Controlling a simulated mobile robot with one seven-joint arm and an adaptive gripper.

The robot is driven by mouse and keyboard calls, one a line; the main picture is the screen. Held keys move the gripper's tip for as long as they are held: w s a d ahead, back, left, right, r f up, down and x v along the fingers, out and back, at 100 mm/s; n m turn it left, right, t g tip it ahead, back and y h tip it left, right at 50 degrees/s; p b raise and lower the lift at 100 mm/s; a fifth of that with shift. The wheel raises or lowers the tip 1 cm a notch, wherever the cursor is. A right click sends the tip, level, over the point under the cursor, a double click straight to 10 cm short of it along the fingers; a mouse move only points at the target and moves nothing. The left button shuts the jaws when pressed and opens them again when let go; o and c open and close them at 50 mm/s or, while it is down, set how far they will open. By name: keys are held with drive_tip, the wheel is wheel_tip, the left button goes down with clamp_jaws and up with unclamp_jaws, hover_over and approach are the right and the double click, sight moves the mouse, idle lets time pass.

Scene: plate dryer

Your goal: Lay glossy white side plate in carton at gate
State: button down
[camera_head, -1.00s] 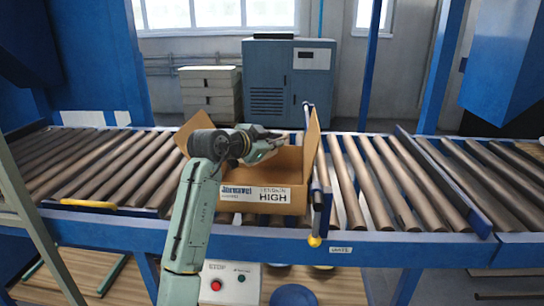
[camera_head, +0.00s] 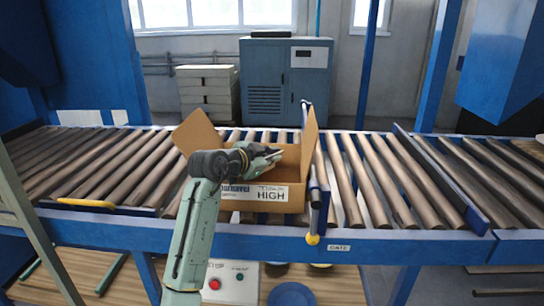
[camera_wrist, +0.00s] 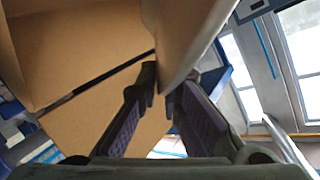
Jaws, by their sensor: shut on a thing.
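The open cardboard carton (camera_head: 285,195) stands on the roller conveyor at the gate, flaps spread left and right. My gripper (camera_head: 272,156) is over the carton's opening, low near its rim. The carton's brown inner walls (camera_wrist: 85,50) fill the left of that view. In the head view the plate is mostly hidden by the gripper, and the carton's floor is hidden.
Rollers (camera_head: 375,185) on the right are clear. A red stop button box (camera_head: 230,283) sits below the conveyor. A blue cabinet (camera_head: 286,80) stands behind.

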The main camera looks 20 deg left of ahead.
drive_tip(key=c, duration=1.8)
unclamp_jaws()
drive_tip(key=shift+o, duration=0.2)
